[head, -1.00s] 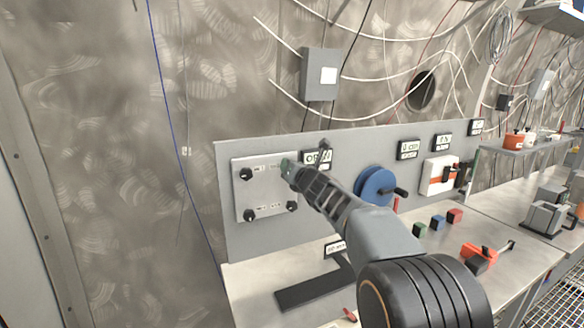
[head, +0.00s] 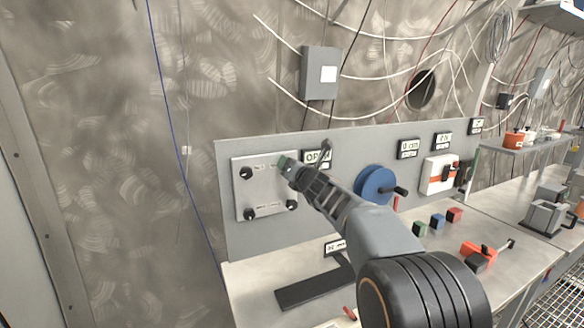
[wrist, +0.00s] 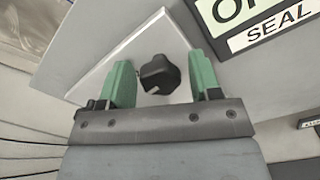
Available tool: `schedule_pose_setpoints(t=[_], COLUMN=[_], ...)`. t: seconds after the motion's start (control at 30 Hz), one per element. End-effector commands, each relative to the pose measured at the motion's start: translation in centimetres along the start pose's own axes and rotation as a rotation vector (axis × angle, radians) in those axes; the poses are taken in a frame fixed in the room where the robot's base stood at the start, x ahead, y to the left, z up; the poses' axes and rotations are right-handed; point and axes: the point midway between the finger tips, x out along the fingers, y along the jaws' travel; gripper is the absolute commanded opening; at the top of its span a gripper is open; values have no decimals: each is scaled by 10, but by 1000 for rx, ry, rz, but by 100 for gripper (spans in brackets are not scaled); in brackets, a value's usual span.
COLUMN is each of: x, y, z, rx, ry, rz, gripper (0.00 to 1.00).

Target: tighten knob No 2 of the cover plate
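The grey cover plate (head: 268,192) is mounted on the upright panel, at its left end in the head view. Knobs show at its upper left (head: 246,173), lower left (head: 250,213) and lower right (head: 292,205). Its upper right corner is hidden behind my gripper (head: 285,163). In the wrist view, one black knob (wrist: 160,74) stands between the two green fingers of my gripper (wrist: 160,62). The fingers are apart, with a gap visible on each side of the knob. The plate's small markings are too blurred to read.
A sign (head: 318,158) sits just right of the plate, close to my gripper. A blue wheel with a handle (head: 375,186) is further right. Small coloured blocks (head: 437,221) and an orange tool (head: 478,254) lie on the bench.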

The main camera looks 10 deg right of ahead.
Motion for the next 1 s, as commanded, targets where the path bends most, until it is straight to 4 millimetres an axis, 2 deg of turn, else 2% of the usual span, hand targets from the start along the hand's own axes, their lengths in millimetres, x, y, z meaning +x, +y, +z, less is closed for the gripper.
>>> schedule_pose_setpoints(t=[0.27,0.43,0.57,0.8,1.0], x=[0,-11,-33,-83,-116], y=[0,0,-1,0,0], z=[0,0,0,0,0], rx=[-1,-1,-2,-2,-2], ry=[-1,-2,-3,-3,-2], rz=[0,0,-1,-1,-1], gripper=[64,64,64,64,64])
